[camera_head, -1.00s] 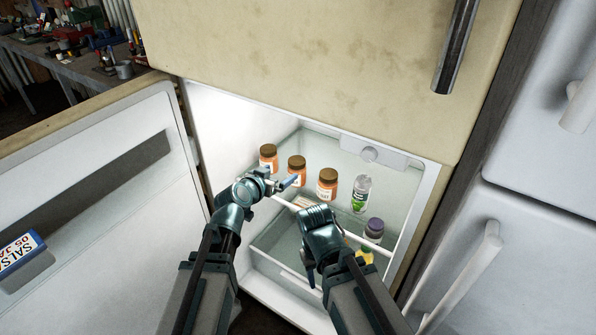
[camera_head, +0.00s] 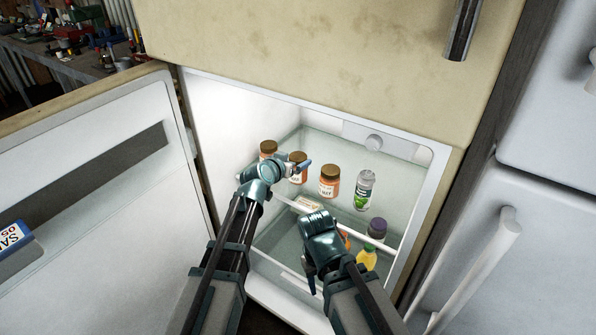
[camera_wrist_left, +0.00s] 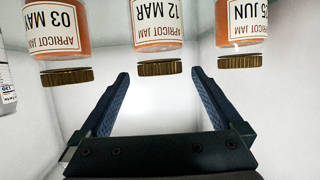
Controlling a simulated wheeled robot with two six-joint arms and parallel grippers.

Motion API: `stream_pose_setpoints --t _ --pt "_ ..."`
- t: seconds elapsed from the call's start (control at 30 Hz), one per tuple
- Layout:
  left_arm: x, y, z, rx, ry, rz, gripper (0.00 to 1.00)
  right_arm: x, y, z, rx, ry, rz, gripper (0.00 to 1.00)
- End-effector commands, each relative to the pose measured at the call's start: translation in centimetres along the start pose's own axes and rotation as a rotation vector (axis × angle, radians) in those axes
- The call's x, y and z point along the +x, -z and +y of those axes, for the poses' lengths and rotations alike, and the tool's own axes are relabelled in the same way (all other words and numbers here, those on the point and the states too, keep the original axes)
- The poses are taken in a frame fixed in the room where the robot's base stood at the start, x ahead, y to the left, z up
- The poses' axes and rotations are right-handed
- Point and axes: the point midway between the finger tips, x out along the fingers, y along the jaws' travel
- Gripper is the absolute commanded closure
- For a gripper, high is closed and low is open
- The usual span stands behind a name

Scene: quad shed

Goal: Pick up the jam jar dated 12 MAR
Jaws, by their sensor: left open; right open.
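Three apricot jam jars with brown lids stand in a row on the fridge's upper shelf. The jar dated 12 MAR (camera_wrist_left: 157,22) is the middle one, upside down in the left wrist view; in the head view the middle jar (camera_head: 299,177) is partly covered by my left gripper (camera_head: 301,166). My left gripper (camera_wrist_left: 162,85) is open and empty, its fingers either side of the 12 MAR jar's line, the lid near fingertip level in the picture. My right gripper (camera_head: 312,280) is open, lower, in front of the shelf; its fingertips are hard to make out.
The 03 MAY jar (camera_wrist_left: 56,25) and a JUN jar (camera_wrist_left: 241,20) flank it closely. A purple-capped jar (camera_head: 376,229) and yellow bottle (camera_head: 367,259) sit lower. The fridge door (camera_head: 90,200) is open at left.

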Motion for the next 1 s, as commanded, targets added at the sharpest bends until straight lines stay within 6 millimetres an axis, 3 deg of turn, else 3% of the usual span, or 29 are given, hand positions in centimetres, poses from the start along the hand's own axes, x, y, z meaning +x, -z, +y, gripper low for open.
stream_pose_setpoints --t 0.03,0.1,0.37,0.9,1.0 --pt "1.3 -0.2 -0.1 0.0 -0.001 0.0 0.0 0.7 0.0 -0.1 0.0 0.0 0.0 0.5" --pt "2.1 -0.1 0.0 -0.001 -0.001 0.0 0.0 0.9 0.1 -0.1 0.0 0.0 0.0 0.5" --pt "2.2 0.0 0.0 -0.001 0.0 0.0 0.0 0.8 0.1 -0.1 0.0 0.0 0.0 0.5" --pt "2.2 0.0 0.0 0.0 0.0 0.0 0.97 0.8 0.1 -0.1 0.0 0.0 0.0 0.5" --pt "2.2 0.0 0.0 0.0 0.0 0.0 1.0 0.8 0.1 -0.1 0.0 0.0 0.0 0.5"
